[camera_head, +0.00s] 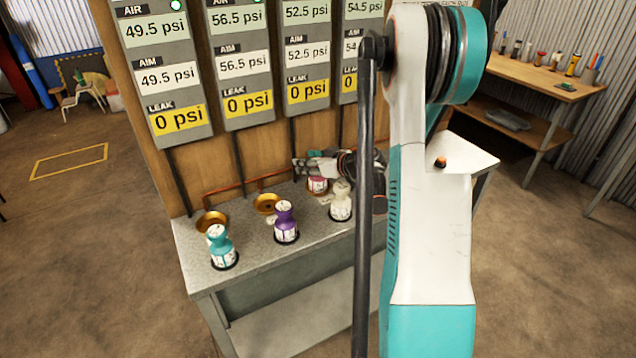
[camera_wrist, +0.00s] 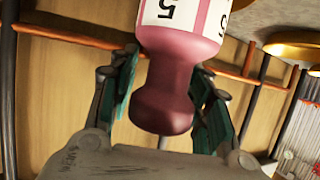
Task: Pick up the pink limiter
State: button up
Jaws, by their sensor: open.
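My gripper (camera_wrist: 165,75) is open, one finger on each side of the limiter. A gap shows beside the neck; whether a finger touches the wider body cannot be told.
The gauge panel (camera_head: 240,160) rises at the back. My arm covers the bench's right side.

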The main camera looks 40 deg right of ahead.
grip_shut()
jog(key=shift+r, duration=0.15)
